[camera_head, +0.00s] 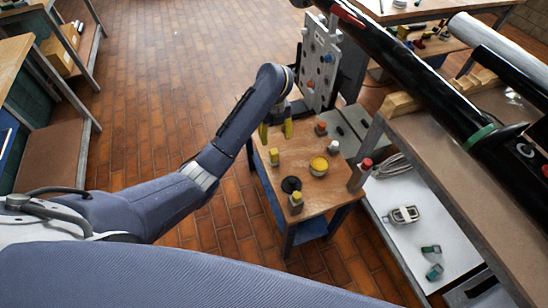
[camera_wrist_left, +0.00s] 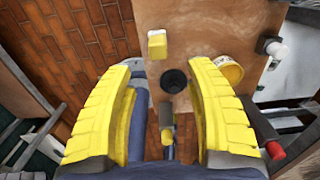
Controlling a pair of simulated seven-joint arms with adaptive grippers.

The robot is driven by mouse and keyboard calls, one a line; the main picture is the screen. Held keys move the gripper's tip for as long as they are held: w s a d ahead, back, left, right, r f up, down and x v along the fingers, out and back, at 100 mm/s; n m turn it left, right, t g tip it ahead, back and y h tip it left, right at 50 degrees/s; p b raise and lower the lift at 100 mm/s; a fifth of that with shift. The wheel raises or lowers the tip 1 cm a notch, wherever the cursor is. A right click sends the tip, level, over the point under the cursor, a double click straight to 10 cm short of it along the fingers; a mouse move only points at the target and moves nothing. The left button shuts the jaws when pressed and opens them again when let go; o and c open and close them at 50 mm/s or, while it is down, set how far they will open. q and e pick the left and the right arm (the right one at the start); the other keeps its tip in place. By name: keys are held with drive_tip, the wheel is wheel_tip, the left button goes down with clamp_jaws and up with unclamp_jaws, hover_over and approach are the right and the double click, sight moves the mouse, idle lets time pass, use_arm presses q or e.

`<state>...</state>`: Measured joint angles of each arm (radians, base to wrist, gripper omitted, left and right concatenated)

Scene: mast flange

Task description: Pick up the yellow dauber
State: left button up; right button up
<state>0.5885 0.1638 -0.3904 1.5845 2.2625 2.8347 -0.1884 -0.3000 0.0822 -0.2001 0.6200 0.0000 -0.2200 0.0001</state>
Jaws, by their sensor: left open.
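Two small yellow-topped pieces stand on the small wooden table, and I cannot tell for certain which is the yellow dauber. My left gripper (camera_head: 275,131), with yellow fingers, is open and empty above the table's far left part. The left wrist view shows its spread fingers (camera_wrist_left: 166,70). My right gripper is not in view.
The table (camera_head: 325,190) also holds a yellow pot (camera_head: 319,168), a white piece (camera_head: 334,147) and an orange-topped piece (camera_head: 321,129). A red-topped post (camera_head: 364,170) stands at its right edge. A grey panel (camera_head: 321,60) rises behind; a shelf bench (camera_head: 470,190) is at right.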

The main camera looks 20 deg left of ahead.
sight(274, 157)
use_arm(q)
drive_tip(key=shift+s+f, duration=0.2)
drive_tip(key=shift+f, duration=0.65)
drive_tip(key=shift+w+f, duration=0.1)
drive_tip(key=shift+f, duration=0.85)
wheel_tip(274, 157, down, 2)
drive_tip(key=shift+a+f, duration=0.1)
drive_tip(key=shift+f, duration=3.75)
clamp_jaws()
